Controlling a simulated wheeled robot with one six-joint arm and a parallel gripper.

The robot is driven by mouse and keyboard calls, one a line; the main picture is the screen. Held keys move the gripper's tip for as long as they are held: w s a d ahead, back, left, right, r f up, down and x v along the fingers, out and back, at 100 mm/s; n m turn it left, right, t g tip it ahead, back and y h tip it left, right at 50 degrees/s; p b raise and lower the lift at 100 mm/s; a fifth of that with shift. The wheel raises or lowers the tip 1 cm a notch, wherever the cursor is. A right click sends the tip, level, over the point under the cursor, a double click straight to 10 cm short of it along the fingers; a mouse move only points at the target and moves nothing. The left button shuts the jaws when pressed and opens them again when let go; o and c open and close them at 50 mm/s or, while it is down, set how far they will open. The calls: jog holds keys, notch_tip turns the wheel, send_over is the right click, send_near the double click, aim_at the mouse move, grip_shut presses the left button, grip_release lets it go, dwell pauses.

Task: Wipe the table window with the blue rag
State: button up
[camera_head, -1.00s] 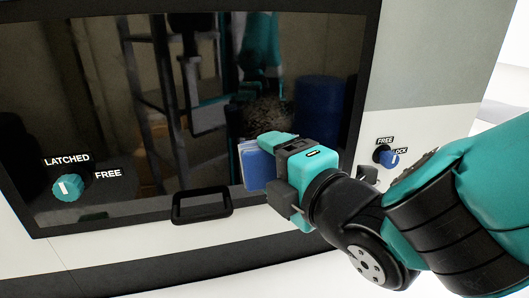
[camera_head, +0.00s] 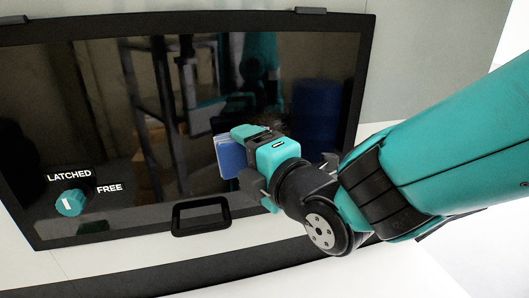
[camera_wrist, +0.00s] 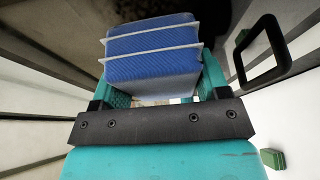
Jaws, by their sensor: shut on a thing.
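The blue rag (camera_head: 231,157), a folded pad with white edges, is held between the fingers of my gripper (camera_head: 245,148), which is shut on it. In the wrist view the rag (camera_wrist: 155,55) fills the space between the fingers of my gripper (camera_wrist: 155,92). The dark table window (camera_head: 90,100) has a black frame and reflects my arm. My gripper is in front of its lower right part; I cannot tell whether the rag touches the glass. A brownish speckled patch (camera_head: 274,124) on the window shows partly behind my gripper.
A black handle (camera_head: 201,216) sticks out below the window, close under my gripper; it also shows in the wrist view (camera_wrist: 262,50). A teal knob (camera_head: 71,203) marked LATCHED and FREE is at the lower left, pointing to LATCHED. The left of the window is clear.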

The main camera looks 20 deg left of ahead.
jog(key=shift+w+a+b, duration=0.3)
jog(key=shift+w+a, duration=0.25)
jog(key=shift+w, duration=0.35)
dwell(0.7)
jog(key=d+b, duration=0.1)
jog(key=w+b, duration=0.1)
jog(key=d+b, duration=0.1)
jog(key=shift+w+d+f, duration=0.25)
jog(key=shift+d, duration=0.1)
jog(key=shift+w+d+r+b, duration=0.2)
jog(key=shift+d+b, duration=0.2)
jog(key=shift+d, duration=0.05)
jog(key=w+d+b, duration=0.1)
jog(key=b, duration=0.1)
jog(key=w+d+b, duration=0.1)
jog(key=d+b, duration=0.1)
jog(key=shift+w+d+b, duration=0.1)
jog(key=shift+d+b, duration=0.05)
jog(key=shift+b, duration=0.25)
jog(key=shift+f, duration=0.1)
jog(key=shift+b, duration=0.4)
